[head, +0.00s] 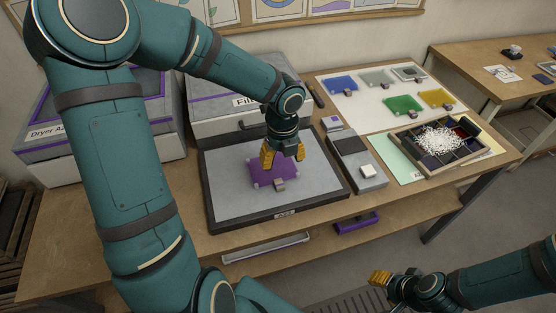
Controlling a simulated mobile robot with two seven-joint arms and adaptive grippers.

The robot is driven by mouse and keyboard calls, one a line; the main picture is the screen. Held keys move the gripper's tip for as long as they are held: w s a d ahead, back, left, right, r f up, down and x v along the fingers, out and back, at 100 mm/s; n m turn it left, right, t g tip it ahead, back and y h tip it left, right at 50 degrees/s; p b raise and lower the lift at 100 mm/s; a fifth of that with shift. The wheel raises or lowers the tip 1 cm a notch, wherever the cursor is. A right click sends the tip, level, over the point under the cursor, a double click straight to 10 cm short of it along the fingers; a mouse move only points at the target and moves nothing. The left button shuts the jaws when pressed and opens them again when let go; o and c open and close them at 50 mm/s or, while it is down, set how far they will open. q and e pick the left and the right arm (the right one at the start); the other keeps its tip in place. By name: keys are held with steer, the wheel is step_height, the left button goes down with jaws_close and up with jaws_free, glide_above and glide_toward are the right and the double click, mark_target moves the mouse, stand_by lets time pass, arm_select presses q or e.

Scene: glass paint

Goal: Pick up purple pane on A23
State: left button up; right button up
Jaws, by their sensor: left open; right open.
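The purple pane (262,173) lies flat on the grey mat (230,204), which has a dark frame and a label reading A23 at its front edge. A small pinkish-brown block (279,185) sits at the pane's front right part. My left gripper (283,154) is open, with its yellow fingers pointing down above the pane's far side. I cannot tell whether a finger touches the pane. Part of the pane's far edge is hidden by the gripper. My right gripper (380,278) is open and empty, in front of the table at lower right, far from the pane.
A box labelled Fil (220,101) stands behind the mat. A grey station (366,181) with a white block is to its right. A white board (385,116) holds blue, green and yellow panes. A divided tray (447,168) with white shreds is at right.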

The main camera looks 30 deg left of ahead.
arm_select(q)
steer(key=b, duration=0.3)
glide_above(281, 187)
step_height(281, 187, down, 8)
steer(key=shift+s+d+f, duration=0.15)
steer(key=shift+a+f+b, duration=0.2)
steer(key=shift+f+b, duration=0.65)
steer(key=shift+f, duration=1.75)
arm_select(e)
steer(key=shift+s+a+f, duration=0.1)
steer(key=shift+s+f, duration=0.2)
steer(key=shift+f, duration=0.5)
steer(key=shift+s+d+f, duration=0.1)
steer(key=shift+s+f, duration=0.15)
steer(key=shift+f, duration=0.5)
steer(key=shift+s+a+f, duration=0.1)
steer(key=shift+s+f, duration=0.2)
steer(key=shift+f, duration=0.5)
arm_select(q)
steer(key=shift+o, duration=0.2)
jaws_close()
